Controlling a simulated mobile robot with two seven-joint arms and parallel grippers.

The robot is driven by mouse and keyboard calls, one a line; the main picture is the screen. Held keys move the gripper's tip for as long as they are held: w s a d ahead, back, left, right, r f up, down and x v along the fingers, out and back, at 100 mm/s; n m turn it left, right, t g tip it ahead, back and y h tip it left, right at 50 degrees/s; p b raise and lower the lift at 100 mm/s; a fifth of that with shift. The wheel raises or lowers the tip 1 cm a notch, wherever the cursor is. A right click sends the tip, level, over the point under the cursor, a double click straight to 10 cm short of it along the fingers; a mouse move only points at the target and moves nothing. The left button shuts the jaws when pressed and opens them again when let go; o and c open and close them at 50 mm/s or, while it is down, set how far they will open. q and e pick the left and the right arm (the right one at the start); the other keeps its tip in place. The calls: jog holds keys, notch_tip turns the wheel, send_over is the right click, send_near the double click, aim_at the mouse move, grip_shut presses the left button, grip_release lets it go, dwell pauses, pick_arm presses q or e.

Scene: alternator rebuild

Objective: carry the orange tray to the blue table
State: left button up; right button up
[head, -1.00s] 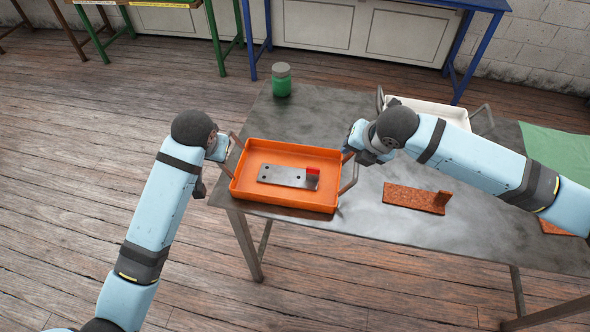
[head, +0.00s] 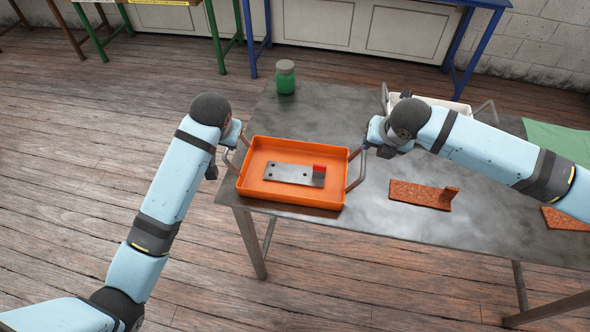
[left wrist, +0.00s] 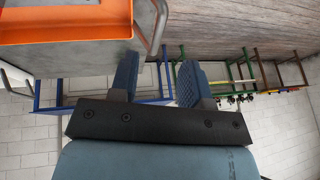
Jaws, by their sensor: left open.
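The orange tray (head: 290,202) sits level on the grey metal table. A flat metal plate (head: 285,172) with a red block (head: 319,170) lies in it. It has a grey wire handle at each short side. My left gripper (head: 234,134) is at the tray's left handle (head: 231,158). In the left wrist view my left fingers (left wrist: 159,62) are apart, with the handle (left wrist: 153,32) just beyond their tips. My right gripper (head: 380,140) is beside the right handle (head: 359,172); its fingers are not clear. The blue table (head: 458,4) stands at the back, mostly cut off by the frame.
The grey table (head: 330,110) also holds a green jar (head: 285,78), a white tray (head: 440,104) behind my right arm, a rust-brown bracket (head: 418,194) and a green cloth (head: 560,141). A green-legged table (head: 215,40) stands at the back left. Wooden floor (head: 120,120) is open at the left.

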aim_at(226, 149)
pick_arm(q)
jog(key=x, duration=1)
pick_arm(e)
jog(key=x, duration=1)
pick_arm(q)
grip_shut()
pick_arm(e)
grip_shut()
jog(key=shift+d, duration=0.1)
